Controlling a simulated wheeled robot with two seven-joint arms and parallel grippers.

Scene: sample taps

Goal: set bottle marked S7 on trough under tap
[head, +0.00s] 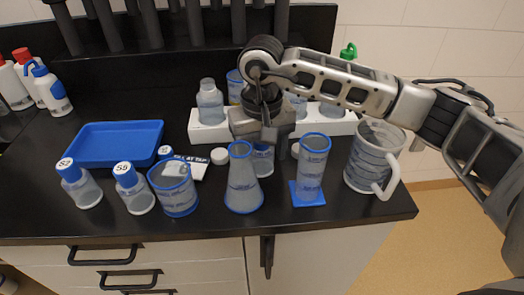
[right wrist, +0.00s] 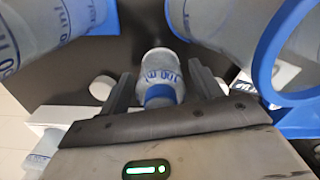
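My right gripper (head: 265,135) points down at the middle of the bench, over a small clear bottle (head: 263,161). In the right wrist view the bottle (right wrist: 160,75), with 100 ml print and a blue cap, stands between the two fingers with a gap on each side; the gripper is open around it. Its cap mark cannot be read. Two blue-capped bottles stand at the front left, one marked S3 (head: 80,187), the other apparently S8 (head: 133,190). Another blue cap (head: 165,152) shows behind a beaker. No S7 mark, trough or tap outlet is clearly identifiable. My left gripper is out of view.
A conical flask (head: 242,185), a beaker (head: 174,190), a cylinder (head: 311,165) on a blue base and a jug (head: 370,160) crowd the front. A white rack (head: 207,131) with vessels is behind, a blue tray (head: 115,143) left.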

